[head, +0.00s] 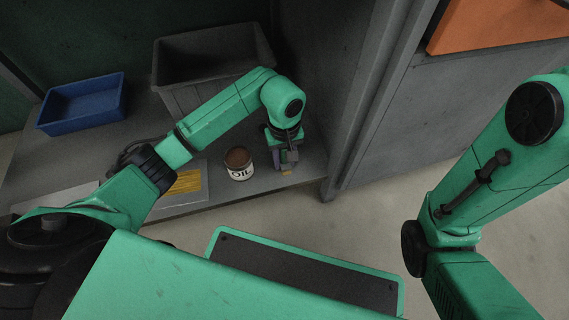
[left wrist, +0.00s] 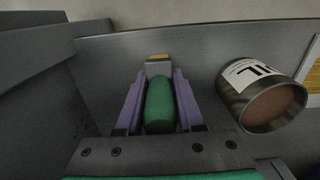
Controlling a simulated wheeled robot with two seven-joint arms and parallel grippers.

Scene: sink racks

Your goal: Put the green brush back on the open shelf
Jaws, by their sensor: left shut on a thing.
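The green brush (left wrist: 160,104) has a rounded green handle, a grey head and yellowish bristles. My left gripper (left wrist: 160,80) is shut on its handle, with a purple finger on each side. In the head view the left gripper (head: 283,155) points down over the right front part of the open grey shelf (head: 312,160). The brush tip (head: 286,172) shows just below the fingers, close to the shelf's front edge. I cannot tell whether it touches the shelf. My right arm shows at the right, but its gripper is out of view.
An oil can (head: 239,165) stands just left of the brush. A grey bin (head: 185,95) and a blue tray (head: 105,92) are farther back. A plate with a yellow patch (head: 188,183) lies left of the can. A grey side wall (head: 345,100) bounds the shelf on the right.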

